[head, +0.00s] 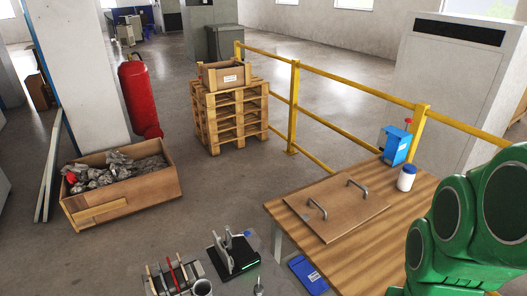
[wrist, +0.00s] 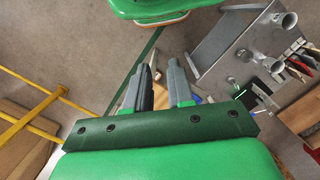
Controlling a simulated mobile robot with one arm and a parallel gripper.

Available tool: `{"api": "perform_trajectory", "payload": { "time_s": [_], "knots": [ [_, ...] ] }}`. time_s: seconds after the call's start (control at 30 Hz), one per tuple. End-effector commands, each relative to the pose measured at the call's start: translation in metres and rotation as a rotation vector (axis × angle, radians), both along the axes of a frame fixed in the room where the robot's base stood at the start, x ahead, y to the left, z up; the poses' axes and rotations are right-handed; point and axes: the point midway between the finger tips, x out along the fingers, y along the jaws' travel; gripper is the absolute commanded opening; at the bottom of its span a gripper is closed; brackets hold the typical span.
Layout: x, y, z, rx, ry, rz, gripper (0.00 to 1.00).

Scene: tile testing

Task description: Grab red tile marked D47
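A rack of upright tiles (head: 172,277) stands at the bottom edge of the head view, left of centre. One thin tile in it looks red (head: 183,272). The same rack shows at the right edge of the wrist view (wrist: 299,62), with a reddish piece among grey and pale ones. I cannot read any marking, so D47 cannot be confirmed. My gripper (wrist: 158,76) shows in the wrist view with its two grey fingers apart and nothing seen held. It is over the floor, to the left of the rack and apart from it. It is out of the head view.
A black test device (head: 233,255) stands right of the rack. A wooden table (head: 358,238) holds a lidded board (head: 335,205), a white jar (head: 406,178) and a blue device (head: 394,146). Yellow railing (head: 340,88) runs behind.

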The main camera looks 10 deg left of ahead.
Motion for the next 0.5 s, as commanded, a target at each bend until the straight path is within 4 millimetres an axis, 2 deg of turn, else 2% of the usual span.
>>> {"api": "perform_trajectory", "payload": {
  "time_s": [0.07,0.27,0.5],
  "knots": [
    [0.011,0.005,-0.004,0.005,-0.011,0.016,0.22],
    [0.064,0.029,-0.022,0.027,-0.093,0.081,0.22],
    [0.129,0.072,-0.047,0.064,-0.206,0.157,0.22]
  ]
}}
